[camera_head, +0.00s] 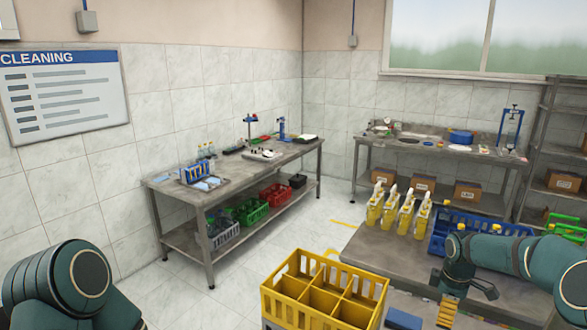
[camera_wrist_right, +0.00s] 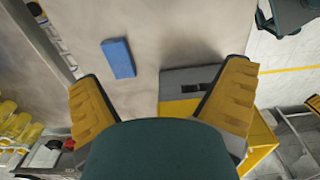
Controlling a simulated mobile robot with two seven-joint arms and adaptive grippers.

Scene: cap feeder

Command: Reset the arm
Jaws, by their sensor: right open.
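My right arm comes in from the right in the head view, over the near metal table (camera_head: 375,254). Its gripper (camera_head: 447,312) points down near the table's front edge, with a yellow finger showing. In the right wrist view the two yellow fingers of this gripper (camera_wrist_right: 160,95) are spread wide, and nothing is between them. My left arm shows only as dark green links at the lower left of the head view; its gripper is out of the picture.
A yellow divided crate (camera_head: 325,301) stands left of the near table, its compartments empty. Several yellow bottles (camera_head: 391,212) and a blue crate (camera_head: 437,238) stand on that table. A blue block (camera_wrist_right: 118,58) lies beyond the fingers in the right wrist view.

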